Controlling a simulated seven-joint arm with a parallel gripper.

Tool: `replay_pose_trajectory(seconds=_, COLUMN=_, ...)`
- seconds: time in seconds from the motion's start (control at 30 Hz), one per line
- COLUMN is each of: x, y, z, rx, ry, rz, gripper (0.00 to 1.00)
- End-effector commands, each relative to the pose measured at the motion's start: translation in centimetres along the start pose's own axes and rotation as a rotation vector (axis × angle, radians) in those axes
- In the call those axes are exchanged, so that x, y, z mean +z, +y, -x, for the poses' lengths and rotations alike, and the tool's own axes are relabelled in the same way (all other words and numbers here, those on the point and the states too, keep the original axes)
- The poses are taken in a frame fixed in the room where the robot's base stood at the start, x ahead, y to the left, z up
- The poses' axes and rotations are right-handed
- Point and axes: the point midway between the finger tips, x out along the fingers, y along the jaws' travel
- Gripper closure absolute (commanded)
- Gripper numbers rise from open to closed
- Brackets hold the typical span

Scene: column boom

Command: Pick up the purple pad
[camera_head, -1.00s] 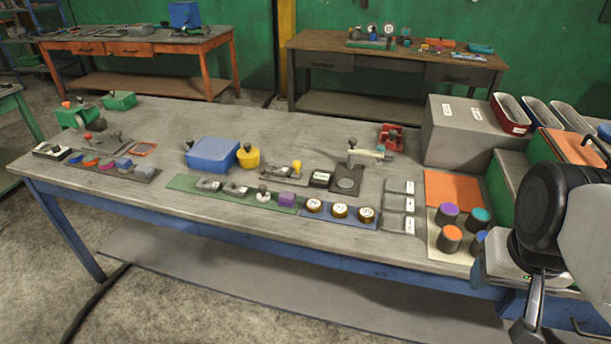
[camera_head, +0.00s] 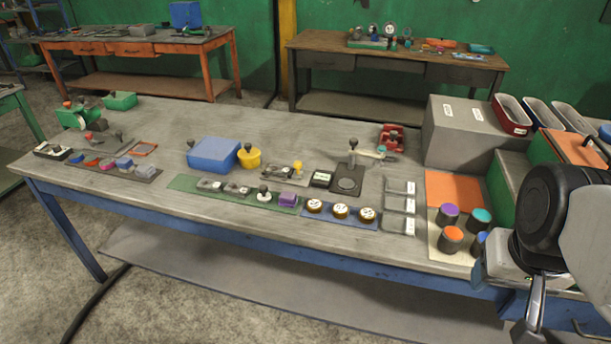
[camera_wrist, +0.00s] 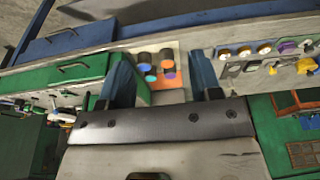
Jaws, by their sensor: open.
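A dark cylinder with a purple top (camera_head: 448,211) stands on a cream and orange board at the right, grouped with teal-, orange- and blue-topped ones. I cannot tell for certain which is called the pad. My gripper (camera_wrist: 160,68) is open and empty; in the wrist view the cylinders appear between its fingers, farther off.
A grey box (camera_head: 470,130) and oblong bins (camera_head: 511,114) stand at the back right. Three round-topped pieces (camera_head: 340,211) lie right of the purple block, white-labelled plates (camera_head: 398,205) beyond them. A blue box (camera_head: 213,155) and yellow pot (camera_head: 249,158) stand behind. The bench's front strip is clear.

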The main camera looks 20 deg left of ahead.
Motion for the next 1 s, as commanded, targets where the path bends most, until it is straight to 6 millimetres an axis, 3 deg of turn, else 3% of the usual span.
replay_pose_trajectory(seconds=0.2, x=0.0, y=0.0, z=0.0, rx=0.0, ry=0.0, rz=0.0, gripper=0.42)
replay_pose_trajectory(seconds=0.3, x=0.0, y=0.0, z=0.0, rx=0.0, ry=0.0, rz=0.0, gripper=0.34)
replay_pose_trajectory(seconds=0.67, x=-0.3, y=-0.1, z=0.0, rx=-0.001, ry=-0.002, rz=0.01, gripper=0.34)
replay_pose_trajectory(seconds=0.87, x=-2.3, y=-1.0, z=-0.1, rx=-0.007, ry=-0.012, rz=0.071, gripper=0.34)
replay_pose_trajectory(seconds=1.0, x=-4.9, y=-2.2, z=-0.2, rx=-0.015, ry=-0.024, rz=0.153, gripper=0.34)
